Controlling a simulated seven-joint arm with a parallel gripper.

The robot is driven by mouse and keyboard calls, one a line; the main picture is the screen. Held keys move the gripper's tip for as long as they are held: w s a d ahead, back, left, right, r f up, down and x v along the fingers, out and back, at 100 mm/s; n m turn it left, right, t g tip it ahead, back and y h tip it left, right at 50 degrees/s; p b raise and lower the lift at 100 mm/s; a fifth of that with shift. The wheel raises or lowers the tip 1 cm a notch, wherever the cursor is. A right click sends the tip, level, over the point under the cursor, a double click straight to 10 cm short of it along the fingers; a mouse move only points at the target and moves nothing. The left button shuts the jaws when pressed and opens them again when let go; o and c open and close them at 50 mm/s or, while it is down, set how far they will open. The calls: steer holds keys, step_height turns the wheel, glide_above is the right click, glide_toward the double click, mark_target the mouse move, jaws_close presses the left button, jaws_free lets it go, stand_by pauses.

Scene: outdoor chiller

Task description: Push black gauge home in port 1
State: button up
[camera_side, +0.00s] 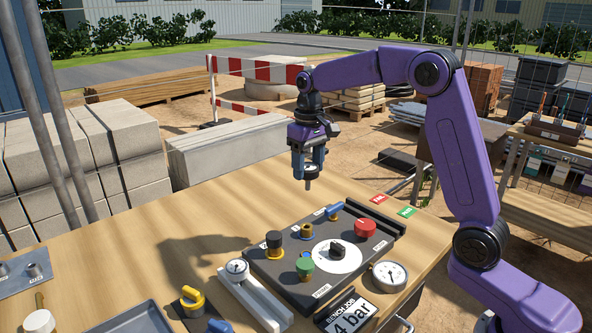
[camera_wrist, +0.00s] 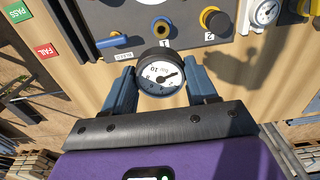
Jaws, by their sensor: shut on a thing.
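My gripper (camera_side: 309,164) is shut on the black gauge (camera_side: 311,175), held in the air above and behind the dark panel (camera_side: 292,285), stem pointing down. In the wrist view the black gauge (camera_wrist: 158,73) sits between both blue fingers, its white dial facing the camera. In the side view port 1 (camera_side: 306,231) is on the panel's back part, lower than the gauge stem.
A blue bleed handle (camera_side: 333,210) stands beside port 1, and a black-capped port 2 (camera_side: 273,243) on its other side. A red knob (camera_side: 365,229), green knob (camera_side: 304,267) and a loose gauge (camera_side: 389,276) are nearby. Another gauge (camera_side: 237,268) rests on a white holder.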

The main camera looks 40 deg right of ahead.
mark_target(308, 180)
steer(key=shift+a+f, duration=0.2)
steer(key=shift+f, duration=1.8)
steer(key=shift+s, duration=0.1)
steer(key=shift+f, duration=2.9)
steer(key=shift+f, duration=0.2)
steer(key=shift+f, duration=1.1)
steer(key=shift+f, duration=0.8)
steer(key=o, duration=1.8)
steer(key=shift+r, duration=3.55)
